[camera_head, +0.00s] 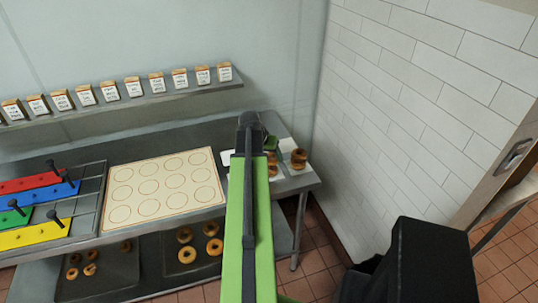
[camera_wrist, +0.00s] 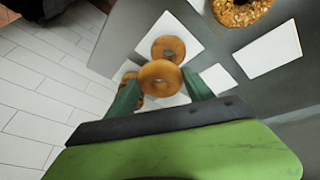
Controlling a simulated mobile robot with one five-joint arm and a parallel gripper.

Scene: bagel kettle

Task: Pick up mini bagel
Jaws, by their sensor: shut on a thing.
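My gripper (camera_wrist: 160,92) has its green fingers on either side of a brown mini bagel (camera_wrist: 160,68) in the wrist view, shut on it. Another bagel (camera_wrist: 168,46) lies just beyond it on a white card, and part of a further one (camera_wrist: 130,76) shows by the left finger. In the head view my arm reaches to the right end of the counter and hides much of the gripper. Bagels (camera_head: 298,160) are stacked there to the right of it. I cannot tell whether the held bagel is clear of what lies beneath.
White cards (camera_wrist: 268,50) and a nut-topped bagel (camera_wrist: 240,10) lie on the grey counter. To the left are a mat with printed circles (camera_head: 130,190) and coloured bars (camera_head: 40,205). A lower shelf holds trays of bagels (camera_head: 185,235). A white tiled wall (camera_head: 400,100) stands close on the right.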

